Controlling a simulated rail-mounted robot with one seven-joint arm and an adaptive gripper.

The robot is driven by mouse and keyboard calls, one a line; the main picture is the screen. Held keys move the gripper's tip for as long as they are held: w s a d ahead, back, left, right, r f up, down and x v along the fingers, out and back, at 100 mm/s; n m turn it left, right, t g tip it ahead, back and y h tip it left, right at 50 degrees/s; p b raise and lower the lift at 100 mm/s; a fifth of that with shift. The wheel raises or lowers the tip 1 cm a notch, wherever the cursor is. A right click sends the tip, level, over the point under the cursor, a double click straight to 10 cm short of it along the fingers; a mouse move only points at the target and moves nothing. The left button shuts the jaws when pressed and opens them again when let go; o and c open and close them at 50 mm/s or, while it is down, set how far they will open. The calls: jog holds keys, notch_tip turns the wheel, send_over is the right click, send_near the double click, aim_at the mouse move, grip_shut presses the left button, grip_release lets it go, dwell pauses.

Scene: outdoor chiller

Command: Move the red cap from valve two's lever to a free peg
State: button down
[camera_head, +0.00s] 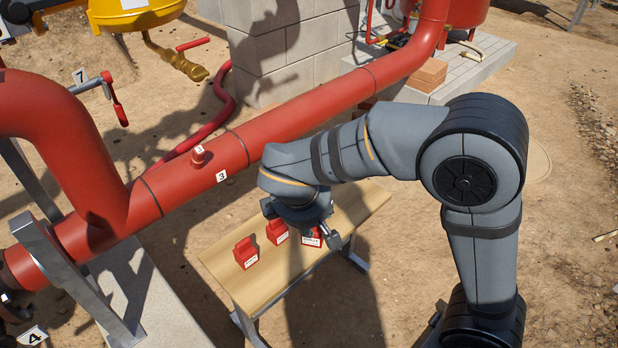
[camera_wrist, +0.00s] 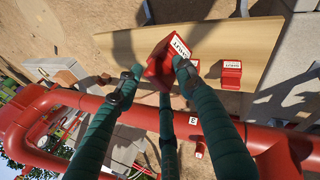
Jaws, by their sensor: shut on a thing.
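A lever with a red grip (camera_head: 119,108) is at upper left, near a tag reading 7. I cannot make out any peg or valve two.
A thick red pipe (camera_head: 300,108) runs diagonally behind the bench, with a tag reading 3. A grey steel support (camera_head: 70,280) stands at lower left. A block wall (camera_head: 290,55) is behind. The bench's front left surface is clear.

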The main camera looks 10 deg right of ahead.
jog(key=w+d+f+n+y, duration=0.1)
jog(key=w+d+n+y, duration=0.1)
jog(key=w+n, duration=0.3)
jog(key=w+d+f+n+y, duration=0.1)
jog(key=w+n+y, duration=0.2)
jog(key=w, duration=1)
jog(key=n, duration=0.3)
jog(key=shift+d+n, duration=0.3)
jog(key=shift+d, duration=0.05)
jog(key=shift+b, duration=0.35)
notch_tip(320, 180, down, 6)
jog(key=b, duration=0.6)
jog(key=shift+r, duration=0.15)
jog(key=shift+f+b, duration=1.6)
jog(key=shift+b, duration=0.5)
jog(key=shift+f, duration=0.25)
